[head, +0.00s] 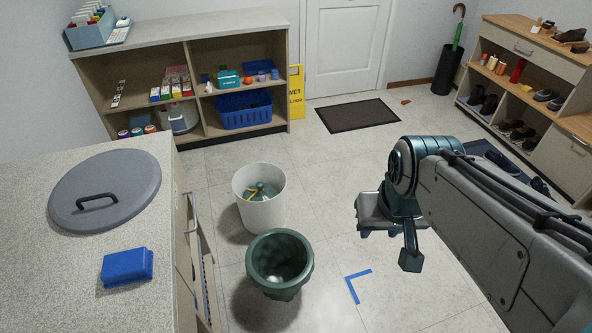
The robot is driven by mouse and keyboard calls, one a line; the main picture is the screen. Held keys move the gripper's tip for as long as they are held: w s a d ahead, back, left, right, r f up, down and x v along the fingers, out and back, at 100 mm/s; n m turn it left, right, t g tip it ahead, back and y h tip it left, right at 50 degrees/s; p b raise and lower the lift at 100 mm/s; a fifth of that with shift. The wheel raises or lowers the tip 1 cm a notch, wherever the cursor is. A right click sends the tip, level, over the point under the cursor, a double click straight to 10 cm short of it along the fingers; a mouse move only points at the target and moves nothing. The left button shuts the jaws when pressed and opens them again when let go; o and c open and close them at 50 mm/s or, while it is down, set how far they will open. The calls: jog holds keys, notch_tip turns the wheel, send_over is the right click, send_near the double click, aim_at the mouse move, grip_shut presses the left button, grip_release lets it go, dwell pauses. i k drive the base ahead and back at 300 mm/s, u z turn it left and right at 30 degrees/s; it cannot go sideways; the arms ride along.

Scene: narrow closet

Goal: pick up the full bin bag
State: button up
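A white round bin (258,210) stands on the floor left of centre. A grey-green bag (264,188) with a yellow tie sits down inside it, below the rim. Most of the bag is hidden by the bin wall, so I cannot tell how full it is. My gripper (388,240) hangs over the floor to the right of the white bin, apart from it and from the bag. Its fingers point down and nothing shows held, but their spread is unclear from this angle.
A dark green bin (281,283), seemingly empty, stands in front of the white bin. A counter with a grey round lid (105,188) and blue block (127,267) is at left. Shelves, a yellow wet-floor sign (296,92) and dark mat (357,116) are behind. Blue tape (353,286) marks clear floor.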

aim_at(261, 191)
jog(key=z, duration=0.55)
jog(key=i, duration=1.85)
jog(key=u, duration=0.5)
jog(key=i, duration=1.05)
jog(key=u, duration=1.4)
jog(key=i, duration=0.5)
jog(key=u, duration=0.45)
